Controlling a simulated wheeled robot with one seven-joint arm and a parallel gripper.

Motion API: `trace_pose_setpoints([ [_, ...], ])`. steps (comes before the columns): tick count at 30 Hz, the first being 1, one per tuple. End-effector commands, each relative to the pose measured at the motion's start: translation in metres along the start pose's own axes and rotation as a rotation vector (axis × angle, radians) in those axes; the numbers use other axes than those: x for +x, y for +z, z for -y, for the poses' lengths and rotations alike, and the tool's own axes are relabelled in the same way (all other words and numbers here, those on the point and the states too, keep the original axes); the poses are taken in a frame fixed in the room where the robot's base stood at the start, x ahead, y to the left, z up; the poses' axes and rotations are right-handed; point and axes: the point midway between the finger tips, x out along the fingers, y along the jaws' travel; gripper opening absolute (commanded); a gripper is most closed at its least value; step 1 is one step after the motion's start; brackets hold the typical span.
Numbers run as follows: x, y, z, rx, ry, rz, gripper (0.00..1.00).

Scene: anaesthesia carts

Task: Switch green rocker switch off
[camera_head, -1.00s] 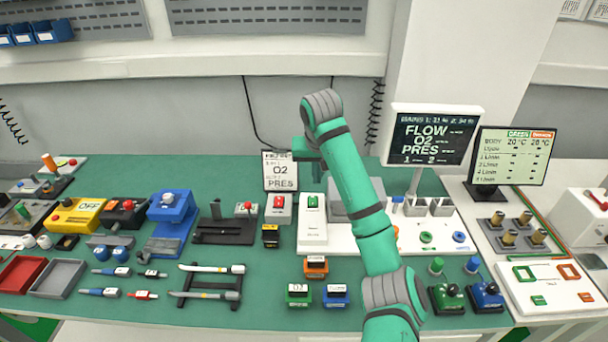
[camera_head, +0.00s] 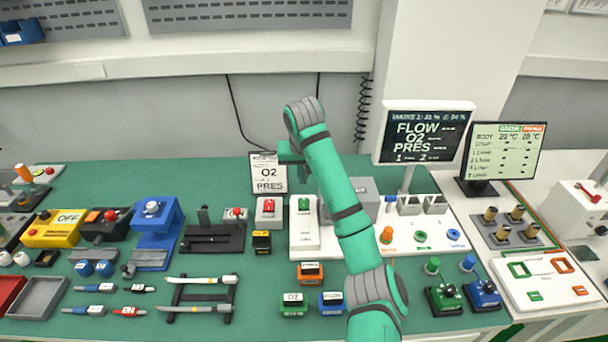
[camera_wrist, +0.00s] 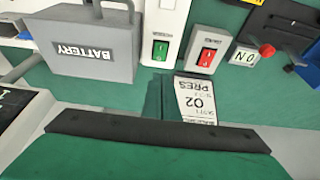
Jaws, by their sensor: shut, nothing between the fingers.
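The green rocker switch (camera_head: 304,204) sits at the back left end of a long white panel (camera_head: 305,240). In the wrist view the green rocker (camera_wrist: 160,50) shows near the top middle, upside down, with a small white mark. I cannot tell which side of it is pressed. My gripper (camera_head: 290,152) is behind and above the switch, over the back of the green bench, apart from it. It is shut and empty; its fingertips are hard to make out. Nothing covers the switch in either view.
A red rocker switch (camera_head: 268,212) on a grey box stands just left of the green one. A grey battery box (camera_head: 368,195) stands on its right, partly behind my arm. An O2 PRES card (camera_head: 268,173) stands behind the switches. A monitor (camera_head: 424,134) rises at right.

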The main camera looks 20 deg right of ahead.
Motion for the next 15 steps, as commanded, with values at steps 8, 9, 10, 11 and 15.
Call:
trace_pose_setpoints([
  [8, 0.053, 0.001, -0.003, 0.003, 0.001, 0.002, 0.00],
  [9, 0.060, 0.001, -0.003, 0.003, 0.002, 0.003, 0.00],
  [10, 0.065, 0.001, -0.003, 0.004, 0.001, 0.002, 0.00],
  [11, 0.069, 0.002, -0.003, 0.004, 0.001, 0.002, 0.00],
  [15, 0.086, 0.006, -0.004, 0.005, 0.002, 0.001, 0.00],
])
